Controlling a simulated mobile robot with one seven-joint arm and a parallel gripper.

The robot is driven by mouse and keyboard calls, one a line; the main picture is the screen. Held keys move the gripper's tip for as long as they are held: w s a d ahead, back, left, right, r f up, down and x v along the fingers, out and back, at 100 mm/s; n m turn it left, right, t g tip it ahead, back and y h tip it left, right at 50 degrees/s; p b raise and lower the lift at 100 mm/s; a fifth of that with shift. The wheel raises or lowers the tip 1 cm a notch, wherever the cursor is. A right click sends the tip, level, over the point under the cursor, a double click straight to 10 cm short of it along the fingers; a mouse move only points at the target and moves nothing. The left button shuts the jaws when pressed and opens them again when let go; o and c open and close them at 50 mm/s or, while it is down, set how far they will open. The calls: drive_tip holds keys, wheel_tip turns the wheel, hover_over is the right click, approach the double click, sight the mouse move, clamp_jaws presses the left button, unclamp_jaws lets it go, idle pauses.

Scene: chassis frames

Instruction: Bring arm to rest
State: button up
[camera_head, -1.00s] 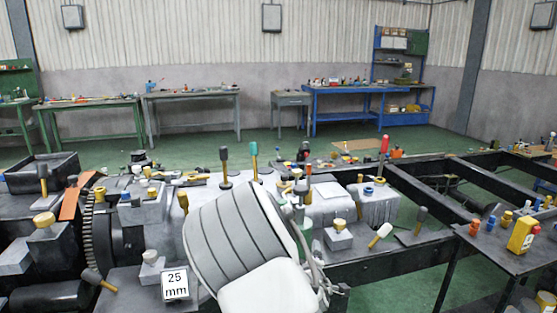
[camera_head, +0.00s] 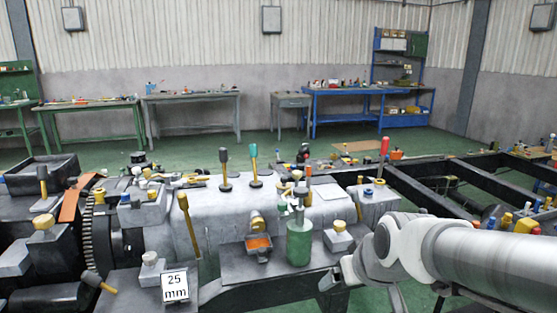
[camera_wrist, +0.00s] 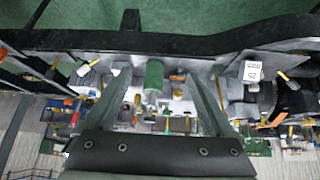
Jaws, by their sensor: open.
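My arm (camera_head: 450,245) reaches in from the right side of the head view, its white and grey links over the right end of the workbench. My gripper (camera_head: 335,278) is at the arm's left end, low in the head view and partly hidden by the wrist. In the wrist view my gripper (camera_wrist: 157,75) has its two fingers spread apart with nothing between them. A green cylinder (camera_head: 299,243) stands on the bench left of the gripper. It also shows in the wrist view (camera_wrist: 153,77), beyond the fingers.
The dark chassis frame (camera_head: 430,195) runs along the right. A "25 mm" sign (camera_head: 175,287) stands front left, by a toothed wheel (camera_head: 97,235). A small tray with orange contents (camera_head: 258,243) sits by the cylinder. Several upright tools crowd the bench. Green floor lies open behind.

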drive_tip(key=s+d+r+m+g+h+p, duration=0.1)
drive_tip(key=s+r, duration=0.1)
drive_tip(key=s, duration=0.5)
drive_tip(key=s+d+r+m+g+p, duration=0.1)
drive_tip(key=s+r, duration=0.2)
drive_tip(key=s, duration=0.4)
wheel_tip(320, 180, up, 12)
drive_tip(key=p, duration=1.2)
drive_tip(key=shift+a, duration=0.15)
drive_tip(key=shift+w, duration=0.1)
